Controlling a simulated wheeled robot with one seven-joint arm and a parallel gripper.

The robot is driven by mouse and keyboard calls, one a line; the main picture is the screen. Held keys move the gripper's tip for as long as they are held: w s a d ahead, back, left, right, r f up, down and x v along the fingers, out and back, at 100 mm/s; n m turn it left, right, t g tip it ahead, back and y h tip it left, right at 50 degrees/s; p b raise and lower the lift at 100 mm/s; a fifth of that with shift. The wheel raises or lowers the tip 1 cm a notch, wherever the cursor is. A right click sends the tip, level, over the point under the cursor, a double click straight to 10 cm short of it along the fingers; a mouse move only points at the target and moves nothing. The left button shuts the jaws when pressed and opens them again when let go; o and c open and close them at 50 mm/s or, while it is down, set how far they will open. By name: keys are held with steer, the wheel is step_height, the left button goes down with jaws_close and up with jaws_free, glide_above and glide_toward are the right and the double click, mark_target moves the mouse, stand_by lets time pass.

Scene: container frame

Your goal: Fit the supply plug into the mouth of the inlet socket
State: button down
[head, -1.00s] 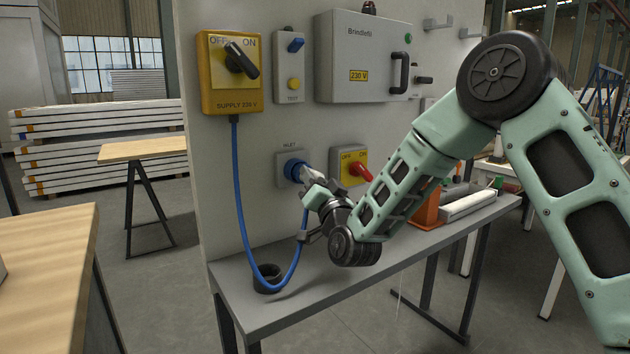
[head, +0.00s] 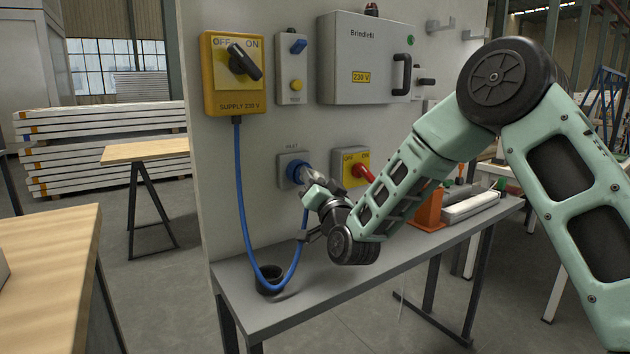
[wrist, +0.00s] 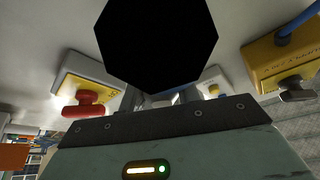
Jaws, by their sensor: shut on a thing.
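The inlet socket (head: 294,172), a blue round mouth on a grey plate, is on the upright panel under the INLET label in the head view. My gripper (head: 311,181) is at the socket from the right, shut on the supply plug (head: 306,174). Only a small pale part of the plug shows between the blue ring and my gripper, so I cannot tell how far it is in the mouth. The blue cable (head: 242,205) hangs from the supply box and loops up behind my gripper. In the wrist view a black octagonal shape hides the plug and socket.
The yellow supply box (head: 222,95) is above left. A red-handled switch (head: 352,168) is close to the right of the socket, near my wrist; it also shows in the wrist view (wrist: 88,102). A grey bench (head: 370,268) with a black cup (head: 268,282) stands below.

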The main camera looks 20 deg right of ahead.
steer(key=shift+r, duration=0.15)
steer(key=c, duration=0.9)
jaws_free()
steer(key=shift+s+f, duration=0.25)
steer(key=shift+f, duration=0.05)
steer(key=b+v, duration=0.2)
steer(key=v, duration=1.4)
steer(key=shift+s+d, duration=0.1)
steer(key=shift+s, duration=0.25)
